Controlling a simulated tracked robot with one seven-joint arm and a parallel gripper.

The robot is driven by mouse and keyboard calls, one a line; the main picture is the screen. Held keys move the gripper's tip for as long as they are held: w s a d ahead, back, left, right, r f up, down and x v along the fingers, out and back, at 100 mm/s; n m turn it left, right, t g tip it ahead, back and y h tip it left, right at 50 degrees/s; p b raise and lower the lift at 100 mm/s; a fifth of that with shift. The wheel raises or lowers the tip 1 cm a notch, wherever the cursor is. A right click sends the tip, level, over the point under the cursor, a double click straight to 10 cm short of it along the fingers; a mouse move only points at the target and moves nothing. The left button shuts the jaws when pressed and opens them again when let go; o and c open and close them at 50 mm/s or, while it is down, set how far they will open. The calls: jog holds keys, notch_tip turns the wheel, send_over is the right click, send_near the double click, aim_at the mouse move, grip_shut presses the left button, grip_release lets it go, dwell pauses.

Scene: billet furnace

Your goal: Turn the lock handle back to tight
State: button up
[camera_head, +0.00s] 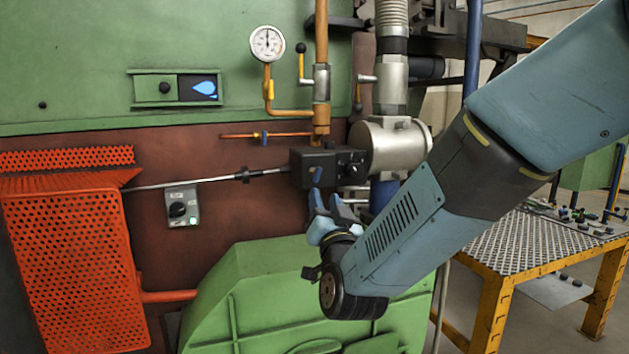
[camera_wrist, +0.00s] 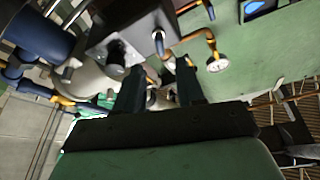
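A black box (camera_head: 320,166) sits on the wall at the end of a thin rod, beside a silver cylinder. A small dark blue lever (camera_head: 317,176), which looks like the lock handle, hangs at its lower front. Whether it is tight or loose I cannot tell. My gripper (camera_head: 332,200) is just below the box and lever, pointing up. In the wrist view, its two dark fingers (camera_wrist: 159,88) stand apart with a clear gap and hold nothing. The box (camera_wrist: 130,28) shows beyond them, with a black round knob (camera_wrist: 115,57).
A pressure gauge (camera_head: 267,43), a copper pipe and a yellow valve lever (camera_head: 301,68) are above the box. A silver cylinder (camera_head: 388,147) is close on its right. A green housing (camera_head: 250,290) lies below. An orange perforated guard (camera_head: 75,260) is at left.

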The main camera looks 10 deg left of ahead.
aim_at(318, 177)
jog(key=x, duration=0.8)
jog(key=shift+r, duration=0.1)
